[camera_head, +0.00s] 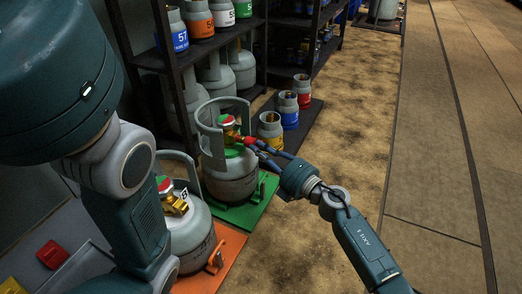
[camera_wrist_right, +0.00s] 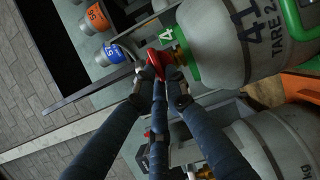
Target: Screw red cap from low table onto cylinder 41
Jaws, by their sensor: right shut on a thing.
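Cylinder 41 (camera_head: 230,182) is a grey gas bottle with a collar, upright on a green scale (camera_head: 246,212). Its number shows in the right wrist view (camera_wrist_right: 228,50). My right gripper (camera_head: 250,141) reaches in from the right at valve height, inside the collar opening. It is shut on the red cap (camera_wrist_right: 154,62), which sits between the fingertips against the brass valve (camera_wrist_right: 168,62). I cannot tell whether the cap is threaded on. My left gripper is not in view; the left arm fills the left side of the head view.
A second grey cylinder (camera_head: 190,230) with a brass valve stands on an orange scale (camera_head: 228,245). Several small canisters (camera_head: 288,108) stand behind on a dark platform. Shelves with cylinders rise at the back. The floor (camera_head: 430,150) on the right is clear.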

